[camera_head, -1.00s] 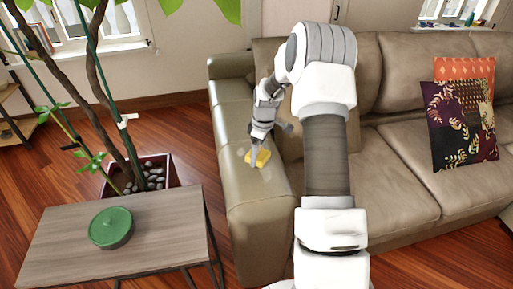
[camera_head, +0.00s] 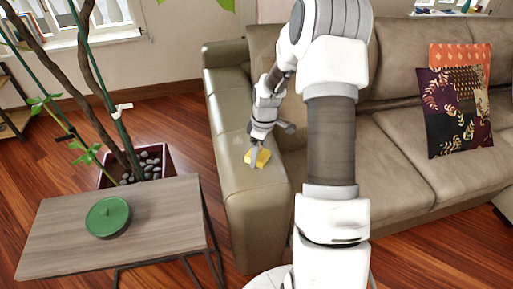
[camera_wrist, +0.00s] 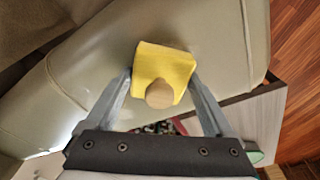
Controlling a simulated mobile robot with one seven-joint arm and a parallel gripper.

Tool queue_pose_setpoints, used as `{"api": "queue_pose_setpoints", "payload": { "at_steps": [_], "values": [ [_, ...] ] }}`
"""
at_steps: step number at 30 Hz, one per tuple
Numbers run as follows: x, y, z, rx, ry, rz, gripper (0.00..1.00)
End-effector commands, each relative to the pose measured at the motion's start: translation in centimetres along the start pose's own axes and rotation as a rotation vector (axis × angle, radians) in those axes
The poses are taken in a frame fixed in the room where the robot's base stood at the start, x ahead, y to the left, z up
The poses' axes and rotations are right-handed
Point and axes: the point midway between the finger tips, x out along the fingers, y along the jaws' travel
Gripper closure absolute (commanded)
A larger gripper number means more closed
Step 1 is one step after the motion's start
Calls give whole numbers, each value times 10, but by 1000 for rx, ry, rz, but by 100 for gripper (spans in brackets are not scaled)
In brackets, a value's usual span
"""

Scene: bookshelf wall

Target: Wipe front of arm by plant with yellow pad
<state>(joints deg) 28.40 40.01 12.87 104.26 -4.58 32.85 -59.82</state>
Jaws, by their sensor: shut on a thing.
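The yellow pad (camera_head: 258,158) lies on the top of the sofa arm (camera_head: 232,130) beside the plant, toward its front end. In the wrist view the pad (camera_wrist: 163,62) shows a round wooden knob (camera_wrist: 160,94) and rests on the tan leather of the sofa arm (camera_wrist: 95,75). My gripper (camera_head: 255,152) is shut on the pad from above. In the wrist view my gripper (camera_wrist: 161,78) has one grey finger on each side of the pad. The plant (camera_head: 97,90) stands left of the sofa arm in a dark red pot with pebbles.
A small wooden side table (camera_head: 160,225) with a green lidded dish (camera_head: 108,217) stands left of the sofa arm's front. The sofa seat (camera_head: 400,170) is clear, with a patterned cushion (camera_head: 455,105) at right. My own arm covers part of the sofa.

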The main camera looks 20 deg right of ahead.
Motion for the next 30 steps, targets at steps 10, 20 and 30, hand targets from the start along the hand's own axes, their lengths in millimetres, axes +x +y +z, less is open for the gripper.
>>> {"api": "queue_pose_setpoints", "payload": {
  "at_steps": [10,20,30],
  "values": [
    [-1,-21,14,1,-4,-7,57],
    [-5,-39,26,1,-3,-6,57],
    [-7,-51,33,0,-1,-3,57]
  ]
}}
